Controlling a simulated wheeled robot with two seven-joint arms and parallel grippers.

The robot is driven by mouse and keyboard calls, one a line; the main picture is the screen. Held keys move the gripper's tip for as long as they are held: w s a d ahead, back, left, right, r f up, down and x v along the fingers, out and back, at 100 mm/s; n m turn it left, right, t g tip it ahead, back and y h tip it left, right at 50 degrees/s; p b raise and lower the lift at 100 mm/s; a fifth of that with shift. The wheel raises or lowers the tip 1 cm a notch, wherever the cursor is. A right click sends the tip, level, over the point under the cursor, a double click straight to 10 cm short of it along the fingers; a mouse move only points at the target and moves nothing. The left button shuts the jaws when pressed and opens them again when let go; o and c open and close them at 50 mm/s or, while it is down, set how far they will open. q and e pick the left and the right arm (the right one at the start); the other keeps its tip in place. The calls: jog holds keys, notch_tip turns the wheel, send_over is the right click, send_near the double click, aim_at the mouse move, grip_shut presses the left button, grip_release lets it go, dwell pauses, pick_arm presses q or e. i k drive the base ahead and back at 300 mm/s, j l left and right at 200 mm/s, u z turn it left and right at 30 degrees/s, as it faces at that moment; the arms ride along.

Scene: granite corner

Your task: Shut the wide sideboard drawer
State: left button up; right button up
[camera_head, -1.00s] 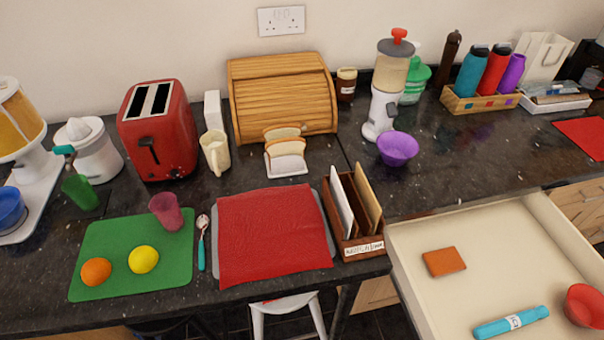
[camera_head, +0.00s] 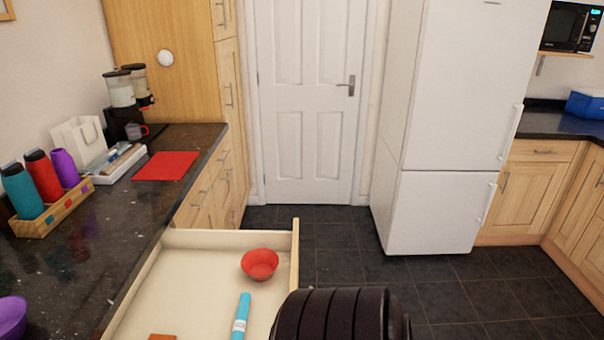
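The wide sideboard drawer (camera_head: 198,238) is pulled open at the lower left of the head view, below the dark counter. Its near part is cut off by the bottom edge of the picture. Inside it are a red bowl (camera_head: 260,263), a light blue tube-like item (camera_head: 241,316) with a white label, and part of an orange-brown block (camera_head: 163,337). A dark ribbed part of my own body covers the bottom middle, beside the drawer's right side. Neither of my grippers shows.
The granite counter (camera_head: 105,228) holds a bottle rack (camera_head: 62,212), a red mat (camera_head: 166,166) and a purple bowl (camera_head: 10,318). Dark floor tiles (camera_head: 335,262) lie free right of the drawer. A white door (camera_head: 305,100) and fridge (camera_head: 440,130) stand beyond.

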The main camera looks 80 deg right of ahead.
aim_at(191, 286)
jog(key=z, duration=0.5)
jog(key=k+l+z, duration=0.1)
jog(key=z, duration=0.4)
jog(key=l+z, duration=0.15)
jog(key=z, duration=0.3)
jog(key=l+z, duration=0.1)
jog(key=z, duration=0.4)
jog(key=k+l, duration=0.05)
